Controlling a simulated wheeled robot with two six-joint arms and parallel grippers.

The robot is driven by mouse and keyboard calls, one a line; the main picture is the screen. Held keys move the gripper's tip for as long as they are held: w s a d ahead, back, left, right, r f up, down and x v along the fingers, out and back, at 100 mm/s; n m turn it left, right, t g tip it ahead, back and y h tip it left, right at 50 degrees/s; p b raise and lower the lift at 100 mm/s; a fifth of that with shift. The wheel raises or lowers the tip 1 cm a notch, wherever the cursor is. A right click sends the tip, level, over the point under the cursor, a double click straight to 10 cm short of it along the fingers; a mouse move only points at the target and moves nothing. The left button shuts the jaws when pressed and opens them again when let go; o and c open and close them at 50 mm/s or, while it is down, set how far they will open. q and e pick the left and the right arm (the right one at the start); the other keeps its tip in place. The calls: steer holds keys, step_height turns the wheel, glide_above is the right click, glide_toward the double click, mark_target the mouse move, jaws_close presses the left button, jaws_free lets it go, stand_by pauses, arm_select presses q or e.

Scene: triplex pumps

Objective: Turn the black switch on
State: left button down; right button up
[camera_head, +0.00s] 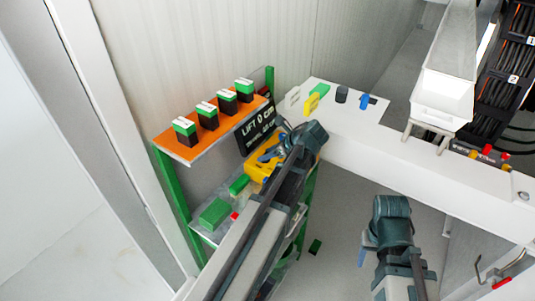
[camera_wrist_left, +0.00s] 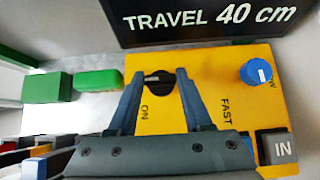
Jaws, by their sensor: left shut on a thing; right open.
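The black switch (camera_wrist_left: 158,78) is a round knob on the yellow panel (camera_wrist_left: 212,72), with the lettering ON below it. In the head view the yellow panel (camera_head: 255,172) stands on the green-framed shelf, partly hidden by my left arm, and I cannot make out the switch there. My left gripper (camera_wrist_left: 160,82) reaches over the panel, its two blue fingers shut on the sides of the black switch. It also shows in the head view (camera_head: 273,152). My right gripper (camera_head: 368,248) is open and empty, away from the panel, over the floor.
A blue knob (camera_wrist_left: 256,72) and a grey IN button (camera_wrist_left: 275,147) are on the panel's right side. A black sign (camera_wrist_left: 210,18) stands behind. Green blocks (camera_head: 214,214) lie left. An orange shelf (camera_head: 190,150) with several green-topped blocks is above. A white beam (camera_head: 400,150) is right.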

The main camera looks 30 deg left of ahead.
arm_select(q)
steer(key=n+g, duration=0.2)
steer(key=n, duration=0.1)
steer(key=shift+w+g, duration=0.3)
steer(key=shift+w, duration=0.1)
steer(key=n+g+h, duration=0.1)
steer(key=n, duration=0.1)
steer(key=n+g+h, duration=0.1)
steer(key=n+g, duration=0.1)
steer(key=n, duration=0.1)
steer(key=shift+a+n+g, duration=0.1)
steer(key=shift+n+g, duration=0.2)
stand_by(0.4)
steer(key=shift+c, duration=1.6)
jaws_free()
